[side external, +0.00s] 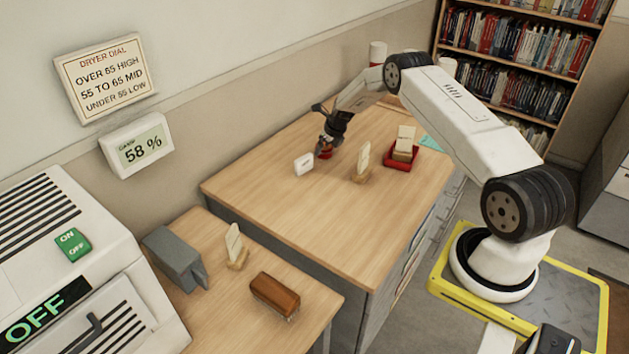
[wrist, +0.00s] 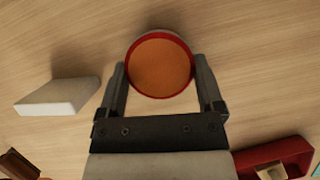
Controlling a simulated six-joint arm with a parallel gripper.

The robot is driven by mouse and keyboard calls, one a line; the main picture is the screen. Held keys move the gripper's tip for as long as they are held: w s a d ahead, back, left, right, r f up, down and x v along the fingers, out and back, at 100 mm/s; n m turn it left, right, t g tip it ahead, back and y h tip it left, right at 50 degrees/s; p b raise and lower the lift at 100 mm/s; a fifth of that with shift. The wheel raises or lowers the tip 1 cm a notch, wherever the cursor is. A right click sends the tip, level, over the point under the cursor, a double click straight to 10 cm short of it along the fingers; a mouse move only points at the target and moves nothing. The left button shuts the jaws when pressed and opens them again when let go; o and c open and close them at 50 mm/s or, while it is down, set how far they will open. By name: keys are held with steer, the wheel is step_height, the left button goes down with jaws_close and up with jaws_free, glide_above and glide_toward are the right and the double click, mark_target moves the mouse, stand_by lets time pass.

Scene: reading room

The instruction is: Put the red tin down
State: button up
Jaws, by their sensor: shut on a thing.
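The red tin (wrist: 160,66) is round, with a red rim and an orange-brown top or inside. It sits between the fingers of my gripper (wrist: 160,82), which is shut on it. In the side external view the red tin (side external: 324,153) shows small under my gripper (side external: 328,143), low over or on the wooden table (side external: 300,218). I cannot tell whether its base touches the table.
A white block (side external: 304,164) stands just left of the tin. A tan piece on a wooden stand (side external: 362,162) and a red tray (side external: 432,157) with tan blocks are to the right. The table's front half is clear. A lower table holds a brown brush (side external: 275,292).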

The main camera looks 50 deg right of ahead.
steer(key=o, duration=1.2)
steer(key=shift+r, duration=0.1)
steer(key=shift+v, duration=1)
steer(key=v, duration=1)
steer(key=shift+w, duration=0.1)
